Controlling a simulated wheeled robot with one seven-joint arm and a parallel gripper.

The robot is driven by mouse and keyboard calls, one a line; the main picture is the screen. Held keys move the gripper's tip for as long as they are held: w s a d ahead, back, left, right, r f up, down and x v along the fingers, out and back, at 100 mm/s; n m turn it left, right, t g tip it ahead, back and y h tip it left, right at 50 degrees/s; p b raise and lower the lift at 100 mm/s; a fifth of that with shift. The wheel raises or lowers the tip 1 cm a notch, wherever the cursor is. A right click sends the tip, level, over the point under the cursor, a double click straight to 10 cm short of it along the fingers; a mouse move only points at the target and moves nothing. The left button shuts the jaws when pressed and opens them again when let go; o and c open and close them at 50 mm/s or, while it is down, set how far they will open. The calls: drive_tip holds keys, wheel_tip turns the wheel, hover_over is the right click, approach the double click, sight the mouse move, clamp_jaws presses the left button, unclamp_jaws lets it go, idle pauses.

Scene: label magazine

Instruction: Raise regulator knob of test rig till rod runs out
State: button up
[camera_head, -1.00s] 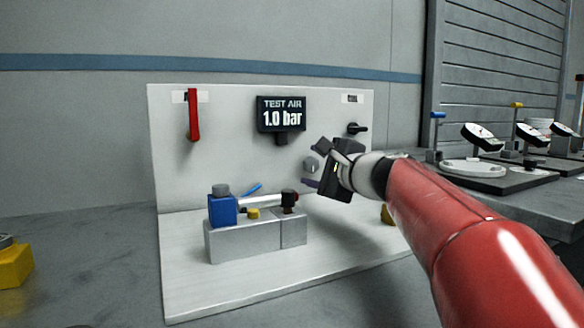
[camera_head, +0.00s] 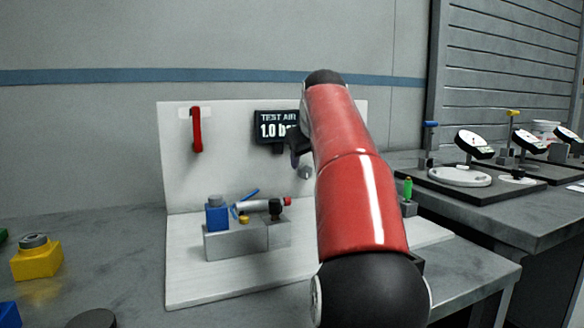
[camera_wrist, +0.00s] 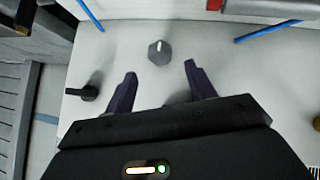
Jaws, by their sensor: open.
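The test rig's white panel (camera_head: 178,165) stands upright on a white base. The grey regulator knob (camera_head: 304,172) is on the panel below the display; in the wrist view it is a faceted knob (camera_wrist: 159,52) with a white mark. The display (camera_head: 273,127) reads TEST AIR and 1.0, its right side hidden by my arm. A silver cylinder (camera_head: 255,205) with a red end lies on a metal block; no extended rod can be made out. My gripper (camera_wrist: 160,72) is open and empty, its dark fingers pointing toward the knob, one on either side, apart from it.
A red lever (camera_head: 196,132) hangs at the panel's upper left. A black handle (camera_wrist: 88,93) sits left of the fingers in the wrist view. A blue block (camera_head: 216,215) and metal block (camera_head: 232,243) stand below. Dial gauges (camera_head: 474,145) stand on the right bench.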

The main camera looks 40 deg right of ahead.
sight(306, 169)
drive_tip(key=x, duration=0.6)
drive_tip(key=shift+w+d+f, duration=0.1)
drive_tip(key=shift+d, duration=0.05)
drive_tip(key=shift+c, duration=0.2)
